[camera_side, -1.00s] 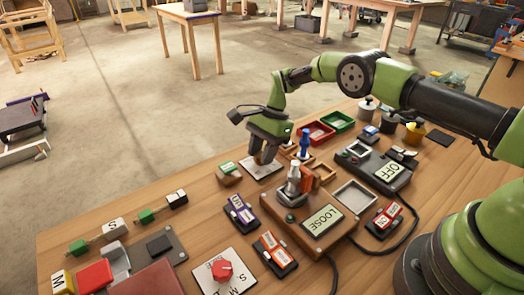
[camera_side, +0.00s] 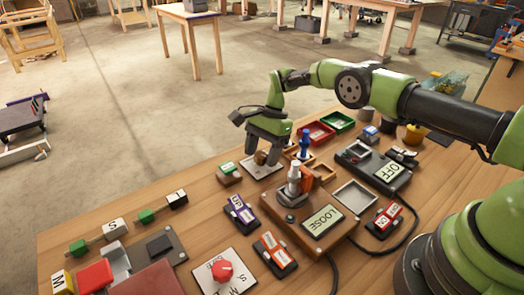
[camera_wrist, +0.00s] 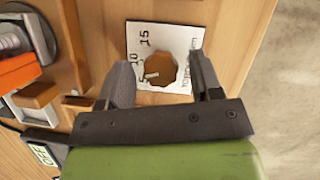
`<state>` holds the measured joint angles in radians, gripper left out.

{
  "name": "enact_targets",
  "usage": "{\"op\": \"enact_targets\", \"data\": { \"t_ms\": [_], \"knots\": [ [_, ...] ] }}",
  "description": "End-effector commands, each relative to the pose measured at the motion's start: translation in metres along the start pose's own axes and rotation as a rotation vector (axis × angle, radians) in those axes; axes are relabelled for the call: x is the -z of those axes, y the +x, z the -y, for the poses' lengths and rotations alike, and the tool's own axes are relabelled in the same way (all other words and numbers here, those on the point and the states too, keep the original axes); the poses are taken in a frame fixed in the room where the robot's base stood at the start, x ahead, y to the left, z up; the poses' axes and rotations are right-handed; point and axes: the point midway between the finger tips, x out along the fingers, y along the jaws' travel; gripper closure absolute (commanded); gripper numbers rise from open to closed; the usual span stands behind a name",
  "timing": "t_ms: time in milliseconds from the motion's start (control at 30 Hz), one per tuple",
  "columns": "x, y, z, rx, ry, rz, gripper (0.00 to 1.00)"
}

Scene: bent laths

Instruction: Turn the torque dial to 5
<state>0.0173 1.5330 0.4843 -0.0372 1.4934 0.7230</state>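The torque dial is a brown scalloped knob (camera_wrist: 161,72) on a white plate (camera_wrist: 182,40) marked with 10 and 15. In the wrist view its pale pointer is at the left, below the 10, near a partly hidden mark; I cannot read the exact setting. In the side view the knob (camera_side: 260,157) shows between the fingers. My gripper (camera_side: 263,153) is open and empty, just above the dial. In the wrist view my gripper's fingers (camera_wrist: 163,78) stand apart on either side of the knob, with gaps between.
A tester reading LOOSE (camera_side: 322,222) with an orange part stands to the right, near a blue-topped piece (camera_side: 304,142). Red (camera_side: 318,133) and green (camera_side: 338,122) trays lie behind.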

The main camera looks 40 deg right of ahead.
Motion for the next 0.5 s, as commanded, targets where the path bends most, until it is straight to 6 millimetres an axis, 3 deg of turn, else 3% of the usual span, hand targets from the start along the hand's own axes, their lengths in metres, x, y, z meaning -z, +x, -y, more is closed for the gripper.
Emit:
{"op": "enact_targets", "data": {
  "t_ms": [267, 500],
  "knots": [
    [-0.001, -0.007, 0.001, 0.003, -0.001, 0.001, 0.41],
    [0.0, -0.052, 0.001, 0.006, 0.0, -0.001, 0.41]
  ]
}}
